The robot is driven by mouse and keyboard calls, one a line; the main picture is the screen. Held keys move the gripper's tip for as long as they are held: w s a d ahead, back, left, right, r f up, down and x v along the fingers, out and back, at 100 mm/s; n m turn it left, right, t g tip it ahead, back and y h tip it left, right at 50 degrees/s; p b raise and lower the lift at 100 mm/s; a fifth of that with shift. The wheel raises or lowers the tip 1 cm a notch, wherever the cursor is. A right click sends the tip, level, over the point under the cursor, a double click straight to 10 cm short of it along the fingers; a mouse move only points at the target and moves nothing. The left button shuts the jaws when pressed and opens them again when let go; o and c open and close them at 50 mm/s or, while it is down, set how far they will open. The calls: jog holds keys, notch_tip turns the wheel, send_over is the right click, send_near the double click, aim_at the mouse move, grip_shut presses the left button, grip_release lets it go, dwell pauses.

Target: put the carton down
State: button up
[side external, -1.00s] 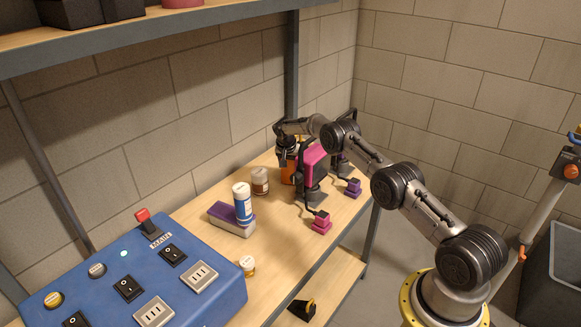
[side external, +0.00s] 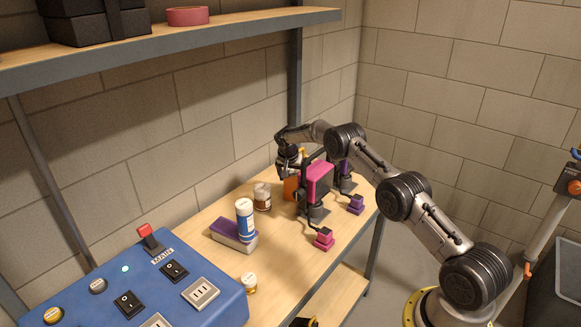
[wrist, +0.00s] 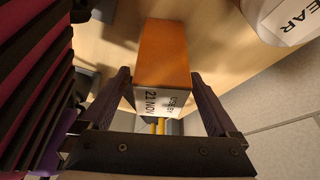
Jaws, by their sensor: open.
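The carton (side external: 290,189) is orange and stands on the wooden bench, behind the pink device and partly hidden by it. In the wrist view the carton (wrist: 163,52) shows an orange side and a white face printed "USE BY 21 NOV". My gripper (wrist: 160,82) is open, with one finger on each side of the carton. A gap shows at the left finger; the right finger is close to the carton, and I cannot tell whether it touches. In the side view my gripper (side external: 289,170) is over the carton's top.
A pink device (side external: 319,180) stands close on the right, with a purple one (side external: 344,172) behind. A white-lidded brown jar (side external: 262,198) is left of the carton. A blue-white bottle (side external: 244,220), purple-white box (side external: 233,238) and blue switch panel (side external: 200,262) are nearer.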

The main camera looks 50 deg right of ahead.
jog(key=s+a+r+n, duration=0.1)
jog(key=s+a+r, duration=0.1)
jog(key=a+r, duration=0.35)
jog(key=s+a+r+n+t, duration=0.1)
jog(key=s+a+r, duration=0.1)
jog(key=r, duration=0.7)
jog(key=s+a+r+n, duration=0.1)
jog(key=s+a+r, duration=0.15)
jog(key=r, duration=0.45)
jog(key=s+a+r+n+t+y, duration=0.1)
jog(key=s+a+r+n, duration=0.2)
jog(key=s+a+r, duration=0.7)
jog(key=s+a+r+n+t+y, duration=0.15)
jog(key=s+a, duration=0.25)
jog(key=s, duration=0.4)
jog(key=s+a+r+n, duration=0.2)
jog(key=s+a, duration=0.1)
jog(key=s, duration=0.4)
jog(key=s+a+f+n, duration=0.2)
jog(key=s, duration=0.5)
jog(key=s+a+f+n+y, duration=0.1)
jog(key=s+a+f+n, duration=0.1)
jog(key=s, duration=0.5)
jog(key=shift+a+f, duration=0.25)
jog(key=shift+f, duration=0.25)
